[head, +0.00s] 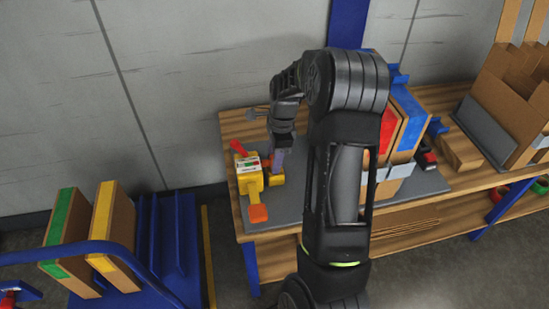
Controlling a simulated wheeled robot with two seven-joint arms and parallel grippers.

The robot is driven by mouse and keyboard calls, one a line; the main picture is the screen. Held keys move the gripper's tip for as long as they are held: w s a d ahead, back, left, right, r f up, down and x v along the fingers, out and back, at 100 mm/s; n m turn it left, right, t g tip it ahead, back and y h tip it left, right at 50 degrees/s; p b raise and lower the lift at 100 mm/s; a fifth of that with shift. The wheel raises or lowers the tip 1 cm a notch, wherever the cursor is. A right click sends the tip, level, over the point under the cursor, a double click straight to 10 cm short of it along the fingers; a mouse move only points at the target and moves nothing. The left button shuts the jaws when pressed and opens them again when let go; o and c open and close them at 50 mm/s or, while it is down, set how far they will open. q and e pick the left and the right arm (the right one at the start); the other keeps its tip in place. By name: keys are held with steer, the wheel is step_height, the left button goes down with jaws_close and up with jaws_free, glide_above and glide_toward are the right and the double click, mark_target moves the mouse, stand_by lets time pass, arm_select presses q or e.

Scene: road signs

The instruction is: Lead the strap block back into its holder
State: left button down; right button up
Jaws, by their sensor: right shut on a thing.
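A yellow tool-like block (250,180) with a red lever on top and an orange end sits on the grey mat (290,212) at the left end of the wooden table. I take it for the strap block, but cannot be sure. My right gripper (277,168) points down at the yellow part on its right side and is shut there. The fingertips are small and purplish, so the exact hold is hard to see. No separate holder can be made out. My right arm hides the middle of the table. My left gripper is not in view.
Upright cartons with a red label (387,128) and a blue label (408,115) stand right of my arm. Small cartons (461,153) lie farther right on the table (440,103). A blue rack (172,245) with two cartons stands at the lower left.

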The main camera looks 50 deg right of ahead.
steer(key=o, duration=1.1)
steer(key=shift+o, duration=0.2)
steer(key=r, duration=0.7)
steer(key=shift+s+d+r+p, duration=0.3)
steer(key=shift+d+r+p, duration=0.05)
steer(key=shift+d, duration=0.05)
